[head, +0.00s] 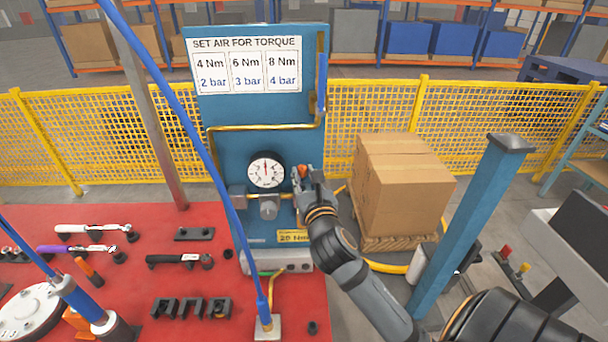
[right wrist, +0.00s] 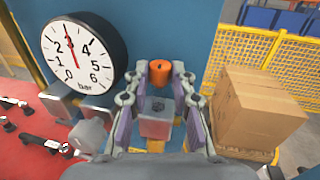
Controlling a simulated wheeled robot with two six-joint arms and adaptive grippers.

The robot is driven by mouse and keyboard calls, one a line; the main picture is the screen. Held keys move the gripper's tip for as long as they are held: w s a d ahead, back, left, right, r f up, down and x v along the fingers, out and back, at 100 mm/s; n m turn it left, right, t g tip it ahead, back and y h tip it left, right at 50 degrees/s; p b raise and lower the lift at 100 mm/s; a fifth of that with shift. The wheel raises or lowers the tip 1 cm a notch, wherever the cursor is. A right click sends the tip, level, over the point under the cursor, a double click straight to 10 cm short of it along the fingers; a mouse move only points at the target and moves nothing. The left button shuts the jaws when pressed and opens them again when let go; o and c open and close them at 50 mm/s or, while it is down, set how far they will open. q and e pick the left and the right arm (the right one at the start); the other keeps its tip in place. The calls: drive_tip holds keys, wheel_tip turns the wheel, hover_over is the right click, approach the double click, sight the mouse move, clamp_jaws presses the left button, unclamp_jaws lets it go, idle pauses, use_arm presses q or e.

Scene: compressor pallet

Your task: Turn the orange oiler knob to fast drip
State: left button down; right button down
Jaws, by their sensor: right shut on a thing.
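The orange oiler knob (right wrist: 160,71) stands on top of the oiler's clear bowl (right wrist: 156,125) in the right wrist view. It also shows as a small orange spot (head: 302,171) in the head view, right of the round gauge (head: 266,171). My right gripper (right wrist: 160,76) has one fingertip on each side of the knob and is shut on it. In the head view my right gripper (head: 304,180) reaches the blue panel (head: 225,135) from the lower right and partly hides the oiler. The knob's drip marking cannot be read. My left gripper is not in view.
A regulator knob (head: 268,208) sits below the gauge. A blue hose (head: 205,150) crosses in front of the panel's left side. Torque wrenches (head: 85,229) and sockets lie on the red table (head: 130,290). A blue post (head: 470,220) and cardboard boxes (head: 400,190) stand right.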

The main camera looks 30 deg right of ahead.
drive_tip(key=shift+r+n+y+p, duration=0.2)
drive_tip(key=shift+n+y+p, duration=0.3)
drive_tip(key=shift+y+p, duration=0.15)
drive_tip(key=n+y+p, duration=0.2)
drive_tip(key=y+p, duration=0.1)
drive_tip(key=p, duration=0.1)
drive_tip(key=d+n+t+y+p, duration=0.1)
drive_tip(key=n+y+p, duration=0.1)
drive_tip(key=y+p, duration=0.1)
drive_tip(key=shift+s+d+p, duration=0.1)
drive_tip(key=shift+p, duration=0.7)
drive_tip(key=shift+d+f+n+y, duration=0.1)
drive_tip(key=shift+f+n+y, duration=0.15)
drive_tip(key=shift+n+y, duration=0.8)
drive_tip(key=shift+d+f+n+g+y, duration=0.1)
drive_tip(key=shift+n+g+y, duration=0.25)
drive_tip(key=shift+y, duration=0.75)
drive_tip(key=shift+d+n+g+y, duration=0.15)
drive_tip(key=shift+n+g+y, duration=0.3)
drive_tip(key=shift+y, duration=0.65)
drive_tip(key=c, duration=1.1)
unclamp_jaws()
